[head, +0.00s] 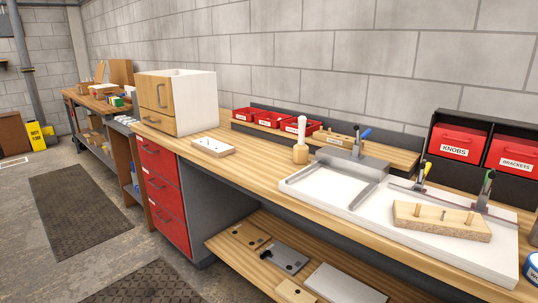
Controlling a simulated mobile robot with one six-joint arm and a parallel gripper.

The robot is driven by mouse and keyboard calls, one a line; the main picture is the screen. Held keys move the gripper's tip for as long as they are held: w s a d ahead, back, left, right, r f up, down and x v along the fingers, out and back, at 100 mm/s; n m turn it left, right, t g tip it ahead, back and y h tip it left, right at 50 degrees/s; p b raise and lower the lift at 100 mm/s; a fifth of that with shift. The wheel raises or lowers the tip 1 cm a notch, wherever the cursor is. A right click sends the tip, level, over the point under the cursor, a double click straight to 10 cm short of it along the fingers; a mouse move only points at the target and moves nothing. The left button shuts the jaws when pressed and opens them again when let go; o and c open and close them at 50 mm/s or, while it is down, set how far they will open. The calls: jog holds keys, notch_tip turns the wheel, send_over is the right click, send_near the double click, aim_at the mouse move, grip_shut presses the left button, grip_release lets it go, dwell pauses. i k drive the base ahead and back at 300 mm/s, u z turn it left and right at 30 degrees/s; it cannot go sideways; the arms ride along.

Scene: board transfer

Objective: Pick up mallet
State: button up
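What looks like the mallet (300,153) stands upright on the wooden workbench (262,160), near the middle of the head view. Its wooden block-like head is down on the bench top and its pale handle points up. It stands just behind the left back part of a white board with a grey metal frame (330,187). Nothing holds it. My gripper is not in view.
A small white tray (213,147) and a drawer cabinet (178,102) are left of the mallet. Red bins (273,119) stand on a raised shelf behind it. Clamps and a pegged wooden block (440,222) are at right. The bench front beside the tray is clear.

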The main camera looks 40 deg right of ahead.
aim_at(300, 150)
jog(key=u, duration=0.7)
jog(key=k, duration=1.4)
jog(key=z, duration=0.1)
jog(key=i, duration=1.75)
jog(key=u, duration=0.65)
